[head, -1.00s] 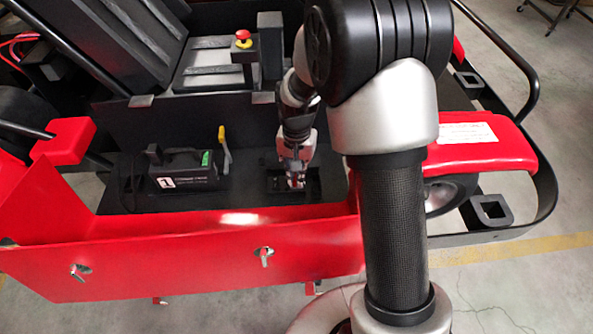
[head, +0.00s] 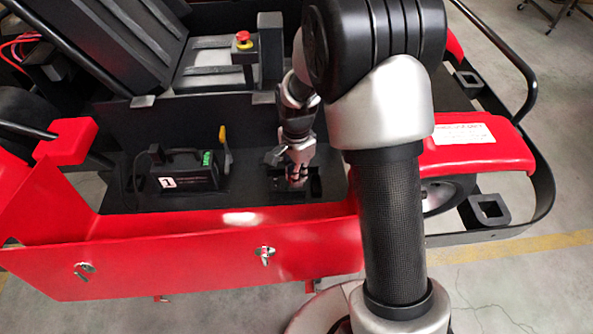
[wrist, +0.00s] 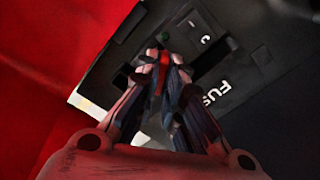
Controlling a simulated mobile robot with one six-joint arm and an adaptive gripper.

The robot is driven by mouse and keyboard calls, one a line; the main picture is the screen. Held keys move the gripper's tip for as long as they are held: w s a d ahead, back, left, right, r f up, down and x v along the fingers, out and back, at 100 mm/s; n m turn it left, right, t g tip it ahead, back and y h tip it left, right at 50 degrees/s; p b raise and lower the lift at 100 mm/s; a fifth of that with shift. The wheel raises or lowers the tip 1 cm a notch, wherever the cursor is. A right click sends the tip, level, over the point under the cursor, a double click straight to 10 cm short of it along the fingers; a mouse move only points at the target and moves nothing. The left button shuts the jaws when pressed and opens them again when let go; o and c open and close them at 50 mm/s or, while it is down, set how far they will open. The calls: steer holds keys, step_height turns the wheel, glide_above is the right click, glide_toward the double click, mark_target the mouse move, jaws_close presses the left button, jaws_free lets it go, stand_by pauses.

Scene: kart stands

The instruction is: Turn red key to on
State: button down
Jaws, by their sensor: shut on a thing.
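The red key (wrist: 160,72) shows in the wrist view as a narrow red strip between my fingertips, over a black panel. My gripper (wrist: 163,62) is shut on it, and the fingers hide most of the key and its switch. In the head view my gripper (head: 297,176) points down into the dark recessed panel (head: 312,190) on the kart's floor, behind the red side. The key cannot be made out there. The panel (wrist: 270,60) carries white lettering beginning "FUS" and a small green spot beside the fingers.
A black box with a white "1" label (head: 168,182) and a yellow lever (head: 226,150) stand left of my gripper. A red mushroom button (head: 242,38) is on a post behind. The red side panel (head: 180,255) runs along the front.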

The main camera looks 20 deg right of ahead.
steer(key=m, duration=0.6)
steer(key=shift+p, duration=0.3)
steer(key=c, duration=1.6)
jaws_free()
steer(key=shift+c, duration=0.2)
steer(key=shift+r, duration=0.1)
step_height(320, 180, up, 12)
